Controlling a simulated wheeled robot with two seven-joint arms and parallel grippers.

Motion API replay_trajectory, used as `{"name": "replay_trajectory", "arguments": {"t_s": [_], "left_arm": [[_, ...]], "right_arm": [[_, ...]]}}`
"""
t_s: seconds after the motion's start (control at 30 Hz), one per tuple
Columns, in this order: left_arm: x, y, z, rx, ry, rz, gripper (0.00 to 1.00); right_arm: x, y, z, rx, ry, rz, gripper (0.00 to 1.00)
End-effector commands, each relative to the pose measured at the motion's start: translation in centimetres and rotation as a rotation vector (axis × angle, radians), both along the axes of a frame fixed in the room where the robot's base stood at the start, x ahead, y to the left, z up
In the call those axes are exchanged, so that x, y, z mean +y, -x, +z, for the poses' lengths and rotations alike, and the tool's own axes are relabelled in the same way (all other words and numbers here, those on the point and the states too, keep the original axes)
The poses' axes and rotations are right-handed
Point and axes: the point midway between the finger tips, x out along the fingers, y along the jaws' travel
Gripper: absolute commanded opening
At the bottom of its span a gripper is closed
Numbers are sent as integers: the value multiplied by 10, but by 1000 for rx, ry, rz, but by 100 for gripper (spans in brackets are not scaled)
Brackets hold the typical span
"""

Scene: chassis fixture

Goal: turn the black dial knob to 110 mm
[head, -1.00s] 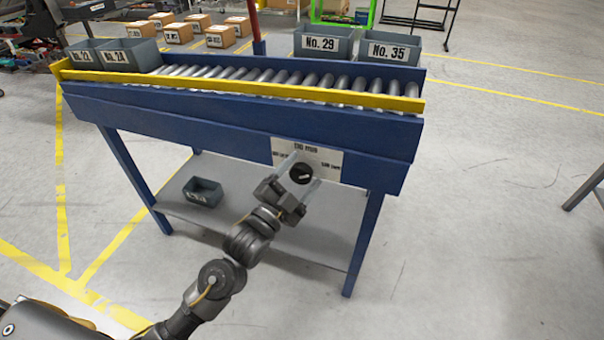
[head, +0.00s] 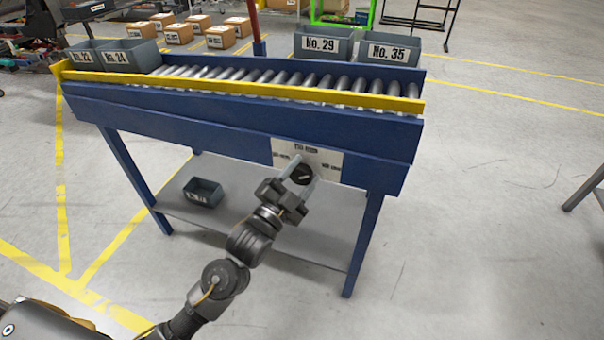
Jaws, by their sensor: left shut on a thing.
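The black dial knob (head: 302,175) sits on the white label plate (head: 327,157) on the front of the blue roller conveyor. It is round with a light pointer mark. The small print on the plate is too blurred to read. My left gripper (head: 304,174) reaches it from below left, with one finger on each side of the knob, and is shut on it. The fingers partly cover the knob and the lower plate. My right gripper is not in view.
The blue conveyor (head: 230,120) has a yellow front rail (head: 240,88) and metal rollers. Grey bins No. 29 (head: 322,44) and No. 35 (head: 390,49) stand behind. A small grey bin (head: 203,192) sits on the lower shelf.

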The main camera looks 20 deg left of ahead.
Motion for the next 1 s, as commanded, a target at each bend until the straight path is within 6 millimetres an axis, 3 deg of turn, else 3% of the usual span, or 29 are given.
{"name": "replay_trajectory", "arguments": {"t_s": [1.0], "left_arm": [[3, 0, 2, 55, 825, 2, 25]], "right_arm": [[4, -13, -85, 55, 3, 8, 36]]}}
